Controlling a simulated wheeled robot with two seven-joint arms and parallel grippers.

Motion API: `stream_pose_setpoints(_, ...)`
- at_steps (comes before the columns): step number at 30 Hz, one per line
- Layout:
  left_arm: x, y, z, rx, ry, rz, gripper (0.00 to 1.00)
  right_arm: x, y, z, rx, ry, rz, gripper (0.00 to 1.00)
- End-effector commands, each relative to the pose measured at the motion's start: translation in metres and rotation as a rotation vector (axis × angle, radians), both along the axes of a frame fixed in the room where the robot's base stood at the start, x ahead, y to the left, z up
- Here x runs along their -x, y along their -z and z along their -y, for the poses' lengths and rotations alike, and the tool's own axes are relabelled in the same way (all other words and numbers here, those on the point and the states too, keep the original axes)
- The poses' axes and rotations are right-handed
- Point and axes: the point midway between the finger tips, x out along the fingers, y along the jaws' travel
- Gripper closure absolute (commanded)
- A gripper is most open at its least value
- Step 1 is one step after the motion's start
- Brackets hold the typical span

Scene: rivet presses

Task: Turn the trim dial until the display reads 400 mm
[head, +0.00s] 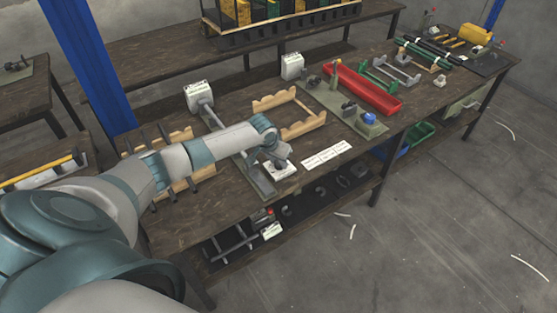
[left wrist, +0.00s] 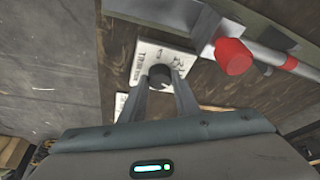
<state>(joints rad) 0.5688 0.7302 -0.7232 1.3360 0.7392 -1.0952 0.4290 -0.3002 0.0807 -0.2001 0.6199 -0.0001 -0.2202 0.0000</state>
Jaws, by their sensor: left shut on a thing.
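The trim dial is a dark round knob (left wrist: 159,75) on a white lettered plate (left wrist: 146,55) in the left wrist view. My left gripper (left wrist: 161,84) has a finger on each side of the knob and is shut on it. In the head view my left gripper (head: 277,164) is low over the white plate (head: 283,174) near the bench's front edge, and hides the dial. A white box (head: 198,91) at the back of the press may be the display; its reading is too small to make out. My right gripper is not in view.
A red knob (left wrist: 233,55) on a grey bar stands close to the right of the dial. A white label strip (head: 327,154), wooden cradle pieces (head: 305,127) and a red tray (head: 362,91) lie to the right. Wooden racks stand left of the press.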

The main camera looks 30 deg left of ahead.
Motion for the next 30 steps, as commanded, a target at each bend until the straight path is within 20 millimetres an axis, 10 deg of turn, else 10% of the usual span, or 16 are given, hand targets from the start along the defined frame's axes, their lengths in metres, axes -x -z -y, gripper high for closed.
stream_pose_setpoints(9,-0.001,-0.001,0.000,0.000,0.005,0.003,0.94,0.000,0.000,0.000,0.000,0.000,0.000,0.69)
stream_pose_setpoints(10,-0.001,-0.001,0.000,0.000,0.005,0.004,0.64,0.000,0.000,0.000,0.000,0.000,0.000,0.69)
stream_pose_setpoints(12,-0.001,-0.001,0.000,0.000,0.005,0.003,0.53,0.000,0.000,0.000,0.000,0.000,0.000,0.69)
stream_pose_setpoints(30,0.005,-0.013,0.000,-0.001,0.006,0.002,0.53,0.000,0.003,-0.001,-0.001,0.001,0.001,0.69)
